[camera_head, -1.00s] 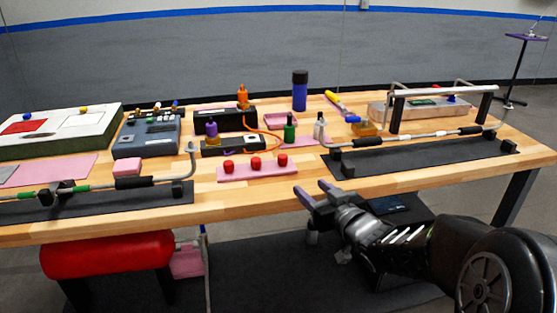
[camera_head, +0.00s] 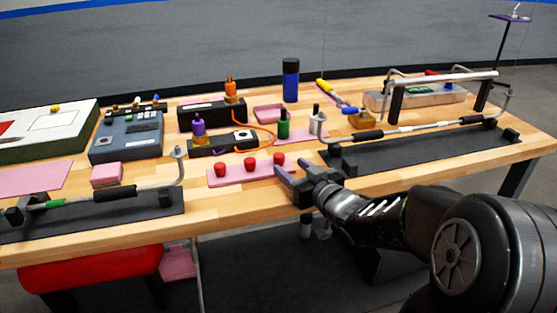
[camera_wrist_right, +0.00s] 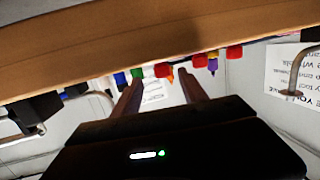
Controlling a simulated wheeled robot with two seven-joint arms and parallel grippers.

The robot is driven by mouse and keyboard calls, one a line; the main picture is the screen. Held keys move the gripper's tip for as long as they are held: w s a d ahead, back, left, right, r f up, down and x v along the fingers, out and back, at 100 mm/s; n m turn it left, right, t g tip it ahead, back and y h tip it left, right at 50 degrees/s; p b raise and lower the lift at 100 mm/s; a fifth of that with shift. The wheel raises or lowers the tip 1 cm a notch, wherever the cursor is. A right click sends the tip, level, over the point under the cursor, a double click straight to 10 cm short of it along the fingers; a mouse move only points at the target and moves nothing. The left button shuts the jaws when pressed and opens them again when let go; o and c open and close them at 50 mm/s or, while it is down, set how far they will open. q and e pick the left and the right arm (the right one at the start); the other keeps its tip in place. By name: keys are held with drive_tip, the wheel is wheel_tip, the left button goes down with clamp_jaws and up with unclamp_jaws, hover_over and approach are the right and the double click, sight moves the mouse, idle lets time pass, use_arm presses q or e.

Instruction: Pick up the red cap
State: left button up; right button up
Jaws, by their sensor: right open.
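Three red caps stand in a row on a pink mat (camera_head: 240,177) near the table's front edge: a left cap (camera_head: 221,170), a middle cap (camera_head: 250,164) and a right cap (camera_head: 279,159). They also show in the right wrist view, which looks upside down, as a first cap (camera_wrist_right: 162,70), a second cap (camera_wrist_right: 200,62) and a third cap (camera_wrist_right: 234,52). My right gripper (camera_head: 288,169) is open and empty, with its fingers just right of and nearer than the right cap. Its two fingers (camera_wrist_right: 160,84) show apart in the wrist view. My left gripper is not in view.
Black bar stands lie at the left (camera_head: 110,214) and right (camera_head: 420,147). Behind the caps are a black box with a purple-topped bottle (camera_head: 199,132), a green bottle (camera_head: 283,126) and a tall blue bottle (camera_head: 291,82). Bare wood lies before the mat.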

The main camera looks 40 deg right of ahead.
sight(282, 161)
drive_tip(key=shift+w+d+f, duration=0.1)
drive_tip(key=shift+w+f, duration=0.05)
drive_tip(key=shift+w, duration=0.55)
drive_tip(key=shift+b+x, duration=0.55)
drive_tip(key=shift+x, duration=2.05)
clamp_jaws()
